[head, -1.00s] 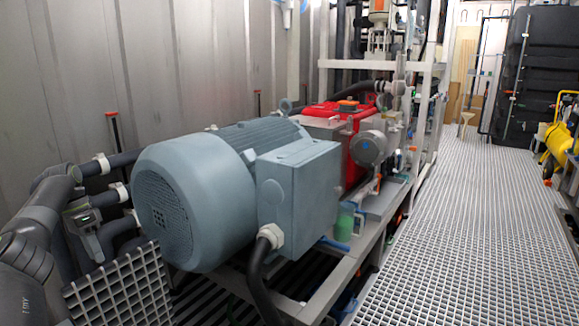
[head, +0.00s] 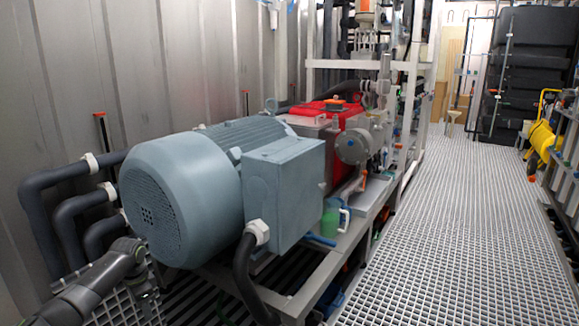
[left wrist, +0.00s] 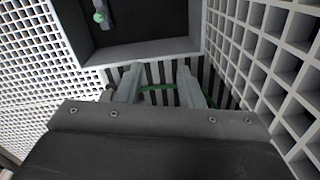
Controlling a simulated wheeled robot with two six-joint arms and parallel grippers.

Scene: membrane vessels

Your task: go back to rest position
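My left arm comes in at the lower left of the head view, in front of the big grey-blue motor (head: 190,190). My left gripper (head: 147,298) hangs low there, over the white floor grating and beside the motor's lower left side. In the left wrist view its two grey fingers (left wrist: 159,88) stand apart with nothing held between them. A thin green strip shows behind the fingers, over dark slats. My right gripper is in neither view.
Dark pipes (head: 70,175) run along the metal wall left of the motor. A red pump unit (head: 335,115) and a white frame (head: 412,85) stand behind it. A grated walkway (head: 450,220) on the right is clear. Black tanks (head: 535,70) and yellow equipment (head: 540,138) stand at the far right.

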